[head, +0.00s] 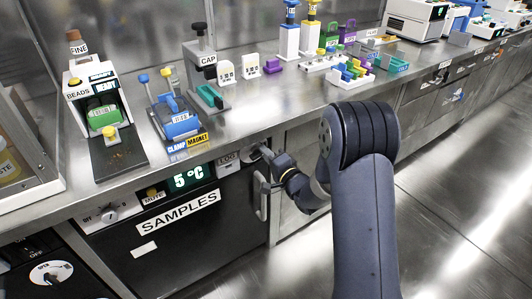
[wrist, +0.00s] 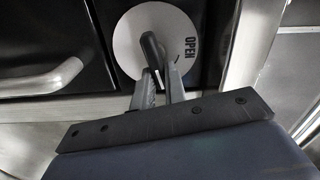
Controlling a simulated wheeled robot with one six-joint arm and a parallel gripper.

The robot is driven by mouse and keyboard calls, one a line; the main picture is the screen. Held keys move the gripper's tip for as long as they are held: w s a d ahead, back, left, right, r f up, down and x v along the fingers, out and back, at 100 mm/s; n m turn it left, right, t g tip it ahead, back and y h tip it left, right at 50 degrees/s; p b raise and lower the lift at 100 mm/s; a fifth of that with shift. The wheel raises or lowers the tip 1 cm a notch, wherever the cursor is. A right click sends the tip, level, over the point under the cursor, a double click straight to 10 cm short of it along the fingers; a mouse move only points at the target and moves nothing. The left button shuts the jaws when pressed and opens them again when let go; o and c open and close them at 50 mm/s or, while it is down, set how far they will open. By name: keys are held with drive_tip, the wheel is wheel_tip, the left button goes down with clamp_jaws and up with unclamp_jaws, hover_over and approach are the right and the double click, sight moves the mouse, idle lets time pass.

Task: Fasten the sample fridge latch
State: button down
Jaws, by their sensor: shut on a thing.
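The sample fridge (head: 185,240) is a black-fronted unit under the bench, marked SAMPLES, with a display reading 5 °C. Its door looks closed. The latch's round white plate (wrist: 126,38) shows in the wrist view, with the word OPEN at its right. A dark latch lever (wrist: 151,46) stands out from the plate's middle. My gripper (wrist: 160,70) is shut on this lever, one finger on each side. In the head view my gripper (head: 265,154) is at the fridge's upper right corner, beside the LOG label, and hides most of the latch.
The metal door handle (head: 261,198) hangs just below my gripper; it is at the left in the wrist view (wrist: 45,82). The bench edge (head: 240,135) runs close above. A dial (head: 109,214) and a MUTE button (head: 152,192) are on the fridge's panel. The floor at right is clear.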

drive_tip(key=shift+f+m, duration=0.2)
drive_tip(key=shift+m, duration=0.9)
drive_tip(key=c, duration=1.4)
unclamp_jaws()
drive_tip(key=shift+c, duration=0.2)
drive_tip(key=p+v, duration=0.1)
drive_tip(key=v, duration=1)
drive_tip(key=shift+w, duration=0.2)
